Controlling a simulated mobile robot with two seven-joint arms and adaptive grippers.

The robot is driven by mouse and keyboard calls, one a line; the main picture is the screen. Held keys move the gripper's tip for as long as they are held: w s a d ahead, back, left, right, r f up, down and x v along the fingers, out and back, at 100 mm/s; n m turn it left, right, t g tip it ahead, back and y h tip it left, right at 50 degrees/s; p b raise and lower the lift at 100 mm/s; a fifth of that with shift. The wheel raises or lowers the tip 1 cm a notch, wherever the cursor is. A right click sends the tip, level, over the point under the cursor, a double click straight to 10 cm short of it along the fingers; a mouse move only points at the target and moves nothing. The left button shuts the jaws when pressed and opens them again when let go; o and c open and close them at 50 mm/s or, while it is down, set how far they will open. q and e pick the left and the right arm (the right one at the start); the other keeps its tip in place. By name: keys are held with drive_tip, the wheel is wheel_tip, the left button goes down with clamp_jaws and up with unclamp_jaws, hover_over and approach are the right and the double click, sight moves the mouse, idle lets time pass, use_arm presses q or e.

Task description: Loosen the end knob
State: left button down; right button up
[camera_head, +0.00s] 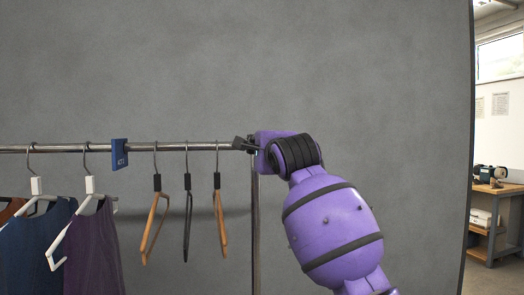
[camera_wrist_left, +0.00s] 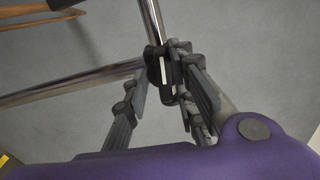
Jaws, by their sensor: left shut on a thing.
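The end knob (camera_wrist_left: 155,66) is a black piece where the rail meets the upright post in the left wrist view. My left gripper (camera_wrist_left: 164,76) has its dark fingers on either side of it and is shut on it. In the head view my left gripper (camera_head: 243,144) is at the right end of the metal rail (camera_head: 200,147), at the top of the post (camera_head: 256,215). The purple wrist and dark fingers hide the knob there. My right gripper is in neither view.
Several bare hangers (camera_head: 187,215) hang on the rail left of the gripper. A blue tag (camera_head: 120,154) and dark garments (camera_head: 92,250) are farther left. A grey wall stands behind. A workbench (camera_head: 497,188) is far right.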

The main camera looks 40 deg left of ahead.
use_arm(q)
drive_tip(key=shift+a+f, duration=0.15)
drive_tip(key=shift+f, duration=0.35)
idle(1.8)
drive_tip(key=c, duration=1.8)
unclamp_jaws()
drive_tip(key=shift+o, duration=1.4)
drive_tip(key=shift+s+r+n, duration=0.1)
drive_tip(key=shift+n, duration=0.2)
drive_tip(key=shift+r, duration=0.15)
drive_tip(key=shift+s, duration=0.1)
drive_tip(key=v, duration=1.2)
